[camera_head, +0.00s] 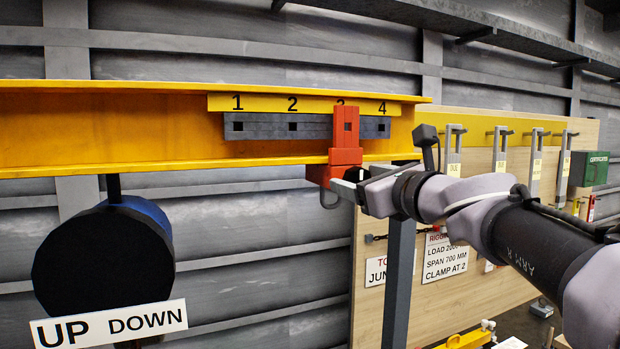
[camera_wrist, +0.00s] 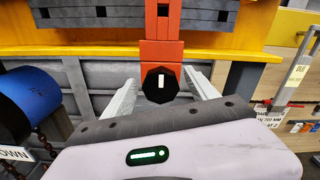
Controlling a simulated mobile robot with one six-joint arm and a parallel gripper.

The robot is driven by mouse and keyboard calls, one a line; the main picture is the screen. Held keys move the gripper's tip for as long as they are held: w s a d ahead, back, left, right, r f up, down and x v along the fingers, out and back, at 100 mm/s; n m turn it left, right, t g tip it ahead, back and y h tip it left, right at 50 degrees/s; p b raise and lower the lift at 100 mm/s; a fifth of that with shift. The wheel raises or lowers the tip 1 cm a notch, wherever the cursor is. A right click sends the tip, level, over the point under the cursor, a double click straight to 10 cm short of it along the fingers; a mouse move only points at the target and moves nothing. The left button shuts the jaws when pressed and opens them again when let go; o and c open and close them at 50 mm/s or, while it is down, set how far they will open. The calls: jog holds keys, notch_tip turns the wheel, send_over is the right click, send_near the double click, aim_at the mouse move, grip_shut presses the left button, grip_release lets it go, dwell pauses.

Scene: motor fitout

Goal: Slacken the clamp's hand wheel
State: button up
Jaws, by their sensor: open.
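The red clamp (camera_head: 346,140) sits on the yellow beam (camera_head: 100,125), near mark 3 on the numbered strip. In the wrist view its red body (camera_wrist: 163,28) stands upright, with the black hand wheel (camera_wrist: 160,84) at its lower end. The wheel has a white mark pointing upright. My gripper (camera_wrist: 162,90) is open, with one pale finger to each side of the wheel. I cannot tell whether either finger touches it. In the head view my gripper (camera_head: 345,188) is at the clamp's lower part, and the wheel is hidden.
A dark hoist drum (camera_head: 100,255) hangs at the left, with an UP DOWN sign (camera_head: 110,325) below it. A grey post (camera_head: 398,280) stands under the beam. A wooden board (camera_head: 490,295) at the right carries hanging grey shackles or hooks and a "CLAMP AT 2" sign (camera_head: 447,258).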

jog(key=shift+s, duration=0.25)
jog(key=shift+c, duration=0.8)
jog(key=c, duration=1.2)
jog(key=shift+n+b, duration=0.3)
